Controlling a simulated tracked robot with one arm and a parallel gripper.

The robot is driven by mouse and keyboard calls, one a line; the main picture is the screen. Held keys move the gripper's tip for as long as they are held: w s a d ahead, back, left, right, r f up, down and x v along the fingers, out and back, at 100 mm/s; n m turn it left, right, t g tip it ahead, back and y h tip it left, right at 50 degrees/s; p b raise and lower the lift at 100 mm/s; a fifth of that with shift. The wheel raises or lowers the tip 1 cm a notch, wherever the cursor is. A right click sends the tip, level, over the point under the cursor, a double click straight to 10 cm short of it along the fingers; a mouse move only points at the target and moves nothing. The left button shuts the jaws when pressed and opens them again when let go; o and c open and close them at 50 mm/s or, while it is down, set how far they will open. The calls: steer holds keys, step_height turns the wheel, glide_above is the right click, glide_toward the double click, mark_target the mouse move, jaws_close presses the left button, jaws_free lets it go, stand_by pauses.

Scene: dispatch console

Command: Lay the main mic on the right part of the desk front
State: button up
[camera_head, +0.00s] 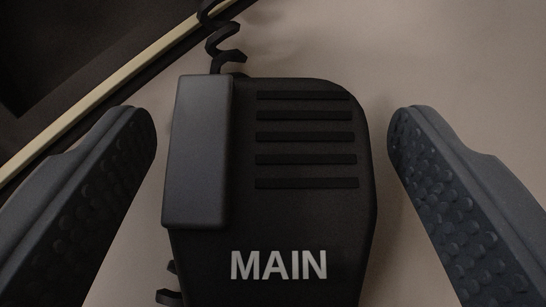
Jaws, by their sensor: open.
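The main mic (290,215) is a black handset with several dark slots and the white word MAIN. A dark grey block (198,150) runs along its left side. It fills the middle of the view, and its lower end is cut off by the frame. My gripper (272,140) is open, with one finger on each side of the mic. A gap shows between each finger and the mic. A black coiled cord (224,42) leaves the mic's top left. More of the coil shows at its lower left.
The mic appears over a plain beige surface (420,50), bare at the upper right. A pale edge strip (110,90) runs diagonally across the upper left, with a dark area (50,45) beyond it.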

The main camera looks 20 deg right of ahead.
steer(key=shift+r, duration=0.1)
steer(key=p+v, duration=0.2)
steer(key=v, duration=0.8)
steer(key=shift+s+r+p, duration=0.15)
steer(key=shift+p, duration=0.2)
steer(key=shift+v, duration=0.8)
steer(key=w+a+r+n+t, duration=0.1)
steer(key=w+a+r, duration=0.1)
steer(key=a+r, duration=0.45)
steer(key=w+a+r+t, duration=0.1)
steer(key=a+r, duration=0.2)
steer(key=r, duration=0.6)
steer(key=w+a+r+n, duration=0.15)
steer(key=a+r, duration=0.25)
steer(key=r, duration=0.4)
steer(key=s+a+r+n+t+y, duration=0.1)
steer(key=s+a+r, duration=0.4)
steer(key=a+r, duration=0.6)
steer(key=s+a+r+n+t+y, duration=0.1)
steer(key=s+a+r, duration=0.4)
steer(key=a+r, duration=0.5)
steer(key=shift+s+a+r+t+y, duration=0.3)
steer(key=shift+a+r+t+y, duration=0.15)
steer(key=shift+r+y, duration=0.6)
